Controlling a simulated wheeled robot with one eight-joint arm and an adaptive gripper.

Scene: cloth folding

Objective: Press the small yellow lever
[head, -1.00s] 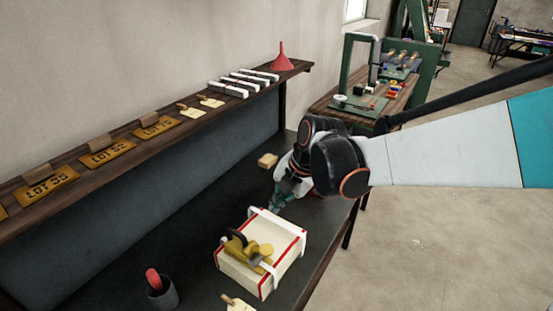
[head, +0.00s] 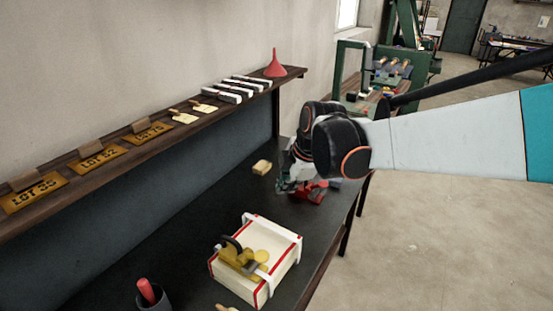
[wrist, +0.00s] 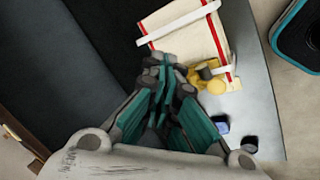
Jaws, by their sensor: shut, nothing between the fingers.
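A cream box (head: 282,238) with red edging and white straps sits on the dark bench. On it is a yellow mechanism (head: 240,257) with a black curved handle and rounded yellow parts; I cannot tell which part is the small lever. In the wrist view the box (wrist: 183,35) is at the top, and yellow parts (wrist: 216,86) with a dark knob show at its near edge. My gripper (head: 283,187) is beyond the box in the head view, apart from it. In the wrist view my gripper (wrist: 165,68) is shut and empty, its tips overlapping the box's edge in the picture.
A red object (head: 312,193) lies by my gripper, partly hidden. A small yellow block (head: 262,167) lies further back. A dark cup (head: 154,301) with a red-handled item stands at the front. A wall shelf (head: 110,151) runs along the left.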

